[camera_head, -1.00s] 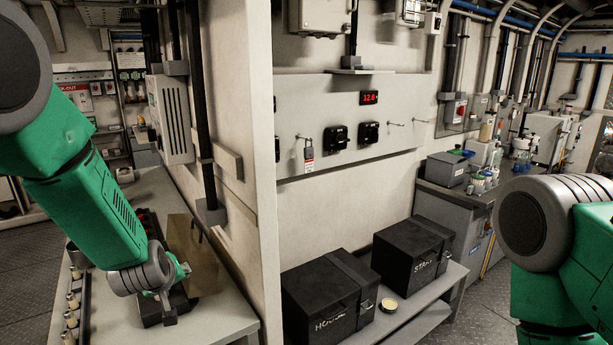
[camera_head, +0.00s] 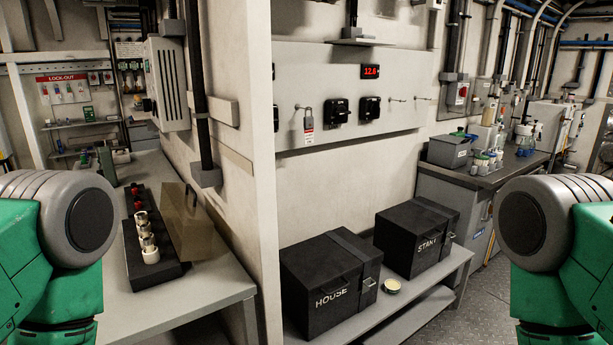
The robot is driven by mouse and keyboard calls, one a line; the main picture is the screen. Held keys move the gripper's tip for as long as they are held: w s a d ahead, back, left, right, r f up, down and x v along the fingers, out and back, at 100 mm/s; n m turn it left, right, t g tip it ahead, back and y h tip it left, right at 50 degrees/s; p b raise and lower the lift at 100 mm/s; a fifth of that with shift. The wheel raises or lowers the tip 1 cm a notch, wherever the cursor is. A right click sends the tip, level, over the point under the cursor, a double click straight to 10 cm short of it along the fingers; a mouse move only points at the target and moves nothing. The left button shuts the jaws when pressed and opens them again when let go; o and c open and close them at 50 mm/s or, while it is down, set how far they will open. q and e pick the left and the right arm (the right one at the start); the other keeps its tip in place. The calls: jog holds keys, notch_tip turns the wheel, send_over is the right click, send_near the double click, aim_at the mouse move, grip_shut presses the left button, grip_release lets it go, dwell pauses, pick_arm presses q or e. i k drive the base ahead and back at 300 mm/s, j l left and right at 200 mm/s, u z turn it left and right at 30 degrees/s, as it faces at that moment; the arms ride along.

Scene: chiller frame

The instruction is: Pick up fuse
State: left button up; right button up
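Several short cylindrical fuses, pale with brass-toned parts, stand in a row in a long black holder (camera_head: 158,275) on the left bench. The nearest fuse (camera_head: 150,252) is at the front of the row. Only bent links of my two arms show, at the lower left and right edges. Neither gripper is in view, so I cannot see whether either holds anything.
The grey bench (camera_head: 205,292) is bare in front of the holder. A wall post (camera_head: 262,180) divides it from a low bench with black boxes marked HOUSE (camera_head: 330,290) and START (camera_head: 420,235). A small round tin (camera_head: 392,286) lies between them.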

aim_at(140, 216)
jog(key=u, duration=0.95)
jog(key=i+j+z, duration=0.2)
jog(key=j+z, duration=0.2)
jog(key=i+j+z, duration=0.15)
jog(key=j+z, duration=0.3)
jog(key=j, duration=0.2)
jog(key=j+z, duration=0.4)
jog(key=j, duration=0.2)
jog(key=j+z, duration=0.4)
jog(key=j, duration=0.2)
jog(key=k+j+z, duration=0.15)
jog(key=j+z, duration=0.3)
jog(key=j, duration=0.15)
